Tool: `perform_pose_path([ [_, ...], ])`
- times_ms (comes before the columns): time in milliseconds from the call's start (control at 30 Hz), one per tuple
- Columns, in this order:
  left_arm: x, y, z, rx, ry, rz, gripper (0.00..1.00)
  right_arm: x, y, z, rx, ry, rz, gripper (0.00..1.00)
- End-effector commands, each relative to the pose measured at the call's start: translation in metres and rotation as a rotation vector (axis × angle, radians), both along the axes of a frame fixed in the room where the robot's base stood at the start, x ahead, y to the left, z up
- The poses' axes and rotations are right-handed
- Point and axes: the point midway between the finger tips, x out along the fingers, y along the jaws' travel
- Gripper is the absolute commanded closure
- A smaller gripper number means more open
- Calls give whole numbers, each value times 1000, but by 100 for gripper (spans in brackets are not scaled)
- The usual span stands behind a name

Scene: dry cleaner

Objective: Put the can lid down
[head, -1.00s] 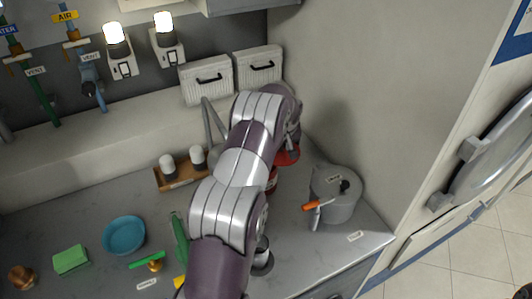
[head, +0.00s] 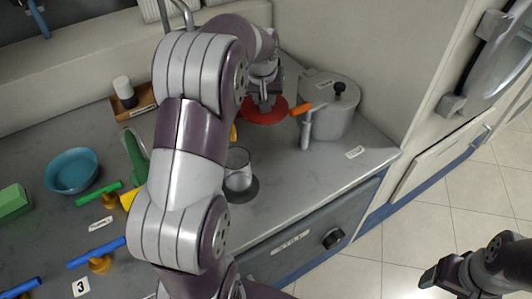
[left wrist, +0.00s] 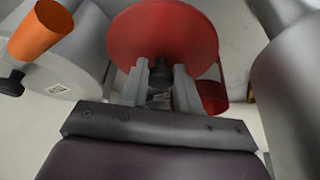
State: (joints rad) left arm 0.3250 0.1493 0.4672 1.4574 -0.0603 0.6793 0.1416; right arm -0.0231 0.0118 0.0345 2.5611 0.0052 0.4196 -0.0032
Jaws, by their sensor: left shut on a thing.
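The red round can lid (head: 263,113) hangs from my left gripper (head: 265,90) above the counter, just left of the grey pot. In the left wrist view, the lid (left wrist: 160,32) faces me, and the fingers of my left gripper (left wrist: 160,75) are closed on its dark knob. A red container (left wrist: 212,97), probably the can, shows partly behind the lid's lower right edge. In the head view, my left arm hides the counter around it. My right gripper (head: 432,279) is low at the right, clear of the counter; its finger gap is unclear.
The grey pot (head: 330,108) with an orange-handled lever stands close right of the lid. A clear glass (head: 238,170) stands nearer the counter's front edge. A teal bowl (head: 72,171), green block (head: 14,203) and several valves lie left. Bare counter shows right of the glass.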

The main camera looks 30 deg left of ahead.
Motion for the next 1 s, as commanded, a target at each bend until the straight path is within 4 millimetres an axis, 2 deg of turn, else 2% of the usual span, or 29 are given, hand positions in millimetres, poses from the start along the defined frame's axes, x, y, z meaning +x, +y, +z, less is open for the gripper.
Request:
perform_pose_path([
  [33,-3,-3,2,-1,-2,-35,100,1,0,8,0,-4,0,28],
  [167,-2,-4,-1,1,-2,-105,100,1,0,7,0,-5,0,28],
  [300,-3,-5,-31,-1,2,-122,100,1,0,2,0,-4,0,28],
  [467,-2,-4,-57,0,1,-122,100,1,0,-2,0,-4,0,28],
  [633,-2,-4,-92,1,0,-122,100,1,0,-6,0,-3,0,28],
  [733,-2,-4,-99,1,-2,-122,100,1,0,-7,0,-3,0,28],
  [1000,-2,-4,-100,1,-2,-121,100,1,0,-7,0,-4,0,28],
])
